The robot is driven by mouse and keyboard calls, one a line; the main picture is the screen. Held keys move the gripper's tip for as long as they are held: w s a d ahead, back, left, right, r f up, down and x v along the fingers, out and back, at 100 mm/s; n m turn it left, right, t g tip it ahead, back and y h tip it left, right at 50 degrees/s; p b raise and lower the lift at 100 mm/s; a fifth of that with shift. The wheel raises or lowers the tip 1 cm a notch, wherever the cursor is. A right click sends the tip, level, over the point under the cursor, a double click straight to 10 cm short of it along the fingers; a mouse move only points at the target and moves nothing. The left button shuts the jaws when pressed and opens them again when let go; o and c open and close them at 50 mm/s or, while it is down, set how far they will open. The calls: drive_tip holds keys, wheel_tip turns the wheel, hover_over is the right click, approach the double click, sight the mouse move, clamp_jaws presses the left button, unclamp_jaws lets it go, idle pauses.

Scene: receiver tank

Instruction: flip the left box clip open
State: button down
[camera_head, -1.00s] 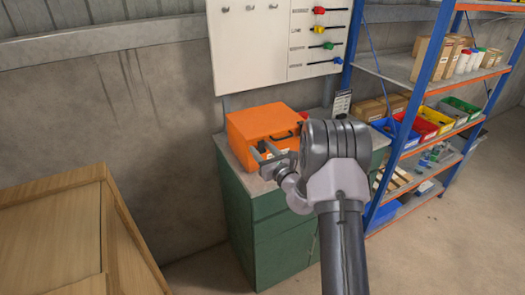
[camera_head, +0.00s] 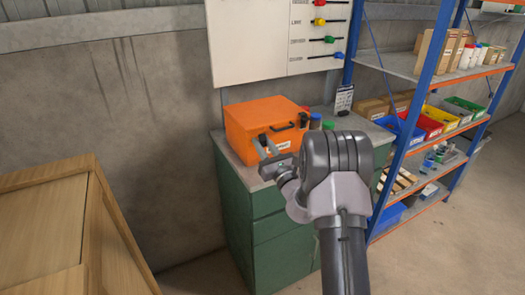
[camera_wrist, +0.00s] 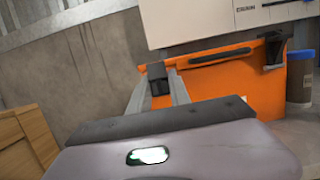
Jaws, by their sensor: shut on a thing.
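The orange box (camera_head: 250,135) stands shut on the green cabinet. It fills the middle of the wrist view (camera_wrist: 225,85). The left box clip (camera_wrist: 158,72) is a dark piece near the box's left front edge, between my fingertips. My gripper (camera_wrist: 158,88) is shut on it; in the head view my gripper (camera_head: 266,144) is at the box's front left. The right clip (camera_wrist: 273,50) stands apart from my gripper, and the black handle (camera_wrist: 220,57) lies between the clips. My fingers hide part of the left clip, so its angle is hard to judge.
The green cabinet (camera_head: 235,205) has small jars (camera_head: 327,126) right of the box; a blue one (camera_wrist: 299,74) shows in the wrist view.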

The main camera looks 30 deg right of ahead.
drive_tip(key=c, duration=1.2)
unclamp_jaws()
drive_tip(key=v, duration=1.7)
drive_tip(key=shift+s, duration=0.25)
